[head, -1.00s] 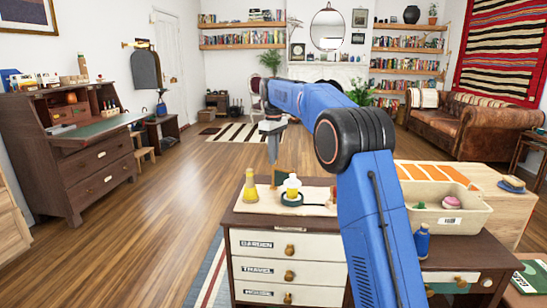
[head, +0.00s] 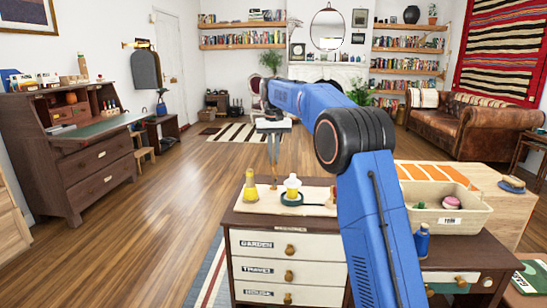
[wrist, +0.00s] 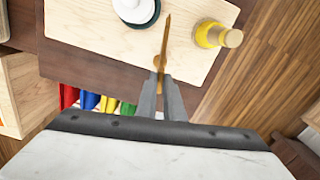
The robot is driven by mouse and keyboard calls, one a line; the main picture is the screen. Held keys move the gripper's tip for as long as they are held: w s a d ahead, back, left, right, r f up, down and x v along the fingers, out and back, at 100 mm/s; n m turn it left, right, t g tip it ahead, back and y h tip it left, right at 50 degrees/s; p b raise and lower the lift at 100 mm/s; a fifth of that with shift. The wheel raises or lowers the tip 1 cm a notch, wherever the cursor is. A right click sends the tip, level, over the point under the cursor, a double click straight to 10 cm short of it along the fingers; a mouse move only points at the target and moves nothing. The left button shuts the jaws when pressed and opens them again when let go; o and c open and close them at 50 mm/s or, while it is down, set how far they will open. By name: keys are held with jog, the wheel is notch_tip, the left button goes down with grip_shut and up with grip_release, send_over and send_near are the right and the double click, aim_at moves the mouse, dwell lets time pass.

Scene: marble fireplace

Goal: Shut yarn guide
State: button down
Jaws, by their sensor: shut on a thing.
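The yarn guide (wrist: 167,40) is a thin orange-brown wooden piece, seen nearly edge-on in the wrist view. It rises from a pale wooden board (wrist: 90,30) between a white spool on a dark green base (wrist: 133,8) and a yellow cone (wrist: 212,35). In the head view the guide (head: 274,180) is a narrow strip behind these two. My gripper (wrist: 163,80) has its fingers close together at the guide's near end, shut on it. In the head view my gripper (head: 273,162) points down at the guide from above. The exact contact is small and partly hidden by the fingers.
The board lies on a dark cabinet with white labelled drawers (head: 285,245). A beige bin (head: 450,215) and a blue bottle (head: 422,240) stand to the right. Coloured items (wrist: 90,100) show beyond the cabinet edge in the wrist view. Open floor lies left.

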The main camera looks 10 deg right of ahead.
jog(key=shift+r+m, duration=0.1)
jog(key=shift+m, duration=1)
jog(key=c, duration=1.9)
grip_release()
jog(key=shift+o, duration=0.2)
